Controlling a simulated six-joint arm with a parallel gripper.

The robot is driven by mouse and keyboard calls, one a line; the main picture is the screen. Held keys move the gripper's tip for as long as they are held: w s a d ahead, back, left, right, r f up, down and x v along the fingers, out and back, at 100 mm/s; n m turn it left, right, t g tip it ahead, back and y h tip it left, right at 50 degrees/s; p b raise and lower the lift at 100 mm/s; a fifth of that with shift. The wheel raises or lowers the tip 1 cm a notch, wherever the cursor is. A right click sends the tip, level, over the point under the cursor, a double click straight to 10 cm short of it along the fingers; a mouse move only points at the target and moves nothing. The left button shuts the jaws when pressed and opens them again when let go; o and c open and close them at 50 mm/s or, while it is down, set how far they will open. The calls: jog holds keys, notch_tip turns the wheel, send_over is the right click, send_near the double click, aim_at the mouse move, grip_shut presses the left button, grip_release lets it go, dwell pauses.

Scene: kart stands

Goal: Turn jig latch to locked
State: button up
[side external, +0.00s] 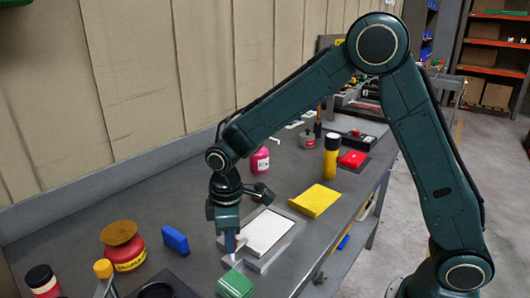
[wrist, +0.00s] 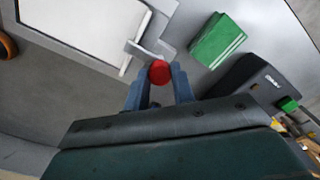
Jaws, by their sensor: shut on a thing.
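The jig is a pale metal frame (side external: 288,240) around a white plate (side external: 267,231) on the grey bench; the white plate also fills the upper left of the wrist view (wrist: 85,22). The jig latch is a grey lever (wrist: 143,50) at the plate's corner, with a round red knob (wrist: 159,72) on its end. My gripper (side external: 230,246) points down at the jig's near left corner. In the wrist view its blue fingers (wrist: 159,84) are shut on the red knob, one on each side. The lever's lock marking is not visible.
A green block (side external: 236,284) sits close by the jig's near corner. A blue block (side external: 175,240) and a red jar (side external: 124,250) stand to the left.

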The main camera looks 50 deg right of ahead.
dwell(0.3)
jog(key=o, duration=1)
jog(key=shift+r, duration=0.15)
notch_tip(320, 180, up, 14)
jog(key=shift+f, duration=0.2)
dwell(0.4)
